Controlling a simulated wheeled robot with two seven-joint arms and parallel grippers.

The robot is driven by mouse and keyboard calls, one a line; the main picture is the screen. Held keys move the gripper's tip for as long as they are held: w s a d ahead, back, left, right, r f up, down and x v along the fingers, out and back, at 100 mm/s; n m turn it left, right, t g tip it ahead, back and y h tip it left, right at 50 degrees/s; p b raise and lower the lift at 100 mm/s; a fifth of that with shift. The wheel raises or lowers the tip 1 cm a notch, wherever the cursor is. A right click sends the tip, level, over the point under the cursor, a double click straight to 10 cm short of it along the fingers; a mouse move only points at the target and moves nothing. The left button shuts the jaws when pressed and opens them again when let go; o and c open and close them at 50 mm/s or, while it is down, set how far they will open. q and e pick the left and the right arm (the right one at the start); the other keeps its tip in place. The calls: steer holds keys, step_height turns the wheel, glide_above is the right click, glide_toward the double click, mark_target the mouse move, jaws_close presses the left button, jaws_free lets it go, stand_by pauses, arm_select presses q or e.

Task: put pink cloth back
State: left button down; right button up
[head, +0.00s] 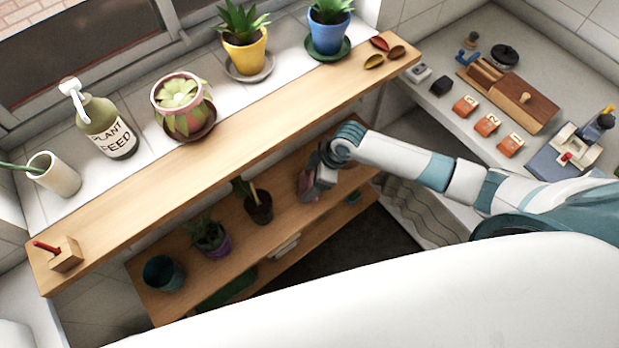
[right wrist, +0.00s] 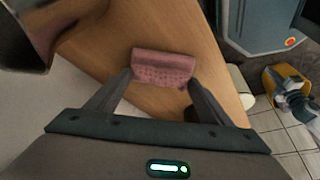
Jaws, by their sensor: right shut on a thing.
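The pink cloth (right wrist: 163,67) is a small folded, dotted piece between the fingertips of my right gripper (right wrist: 162,84) in the right wrist view. The gripper is shut on it. In the head view my right gripper (head: 314,178) is at the right part of the lower wooden shelf (head: 285,218), with a bit of the pink cloth (head: 306,184) showing beside it. I cannot tell whether the cloth touches the shelf. My left gripper is not in view.
The upper wooden ledge (head: 230,140) runs above the lower shelf. On the lower shelf stand a brown pot (head: 259,208), a purple pot (head: 214,243) and a dark teal pot (head: 163,273). A side counter (head: 450,105) at right holds several blocks and a wooden board (head: 520,100).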

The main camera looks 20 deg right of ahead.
steer(key=shift+f, duration=0.1)
steer(key=o, duration=0.9)
steer(key=b+v, duration=0.2)
steer(key=v, duration=1)
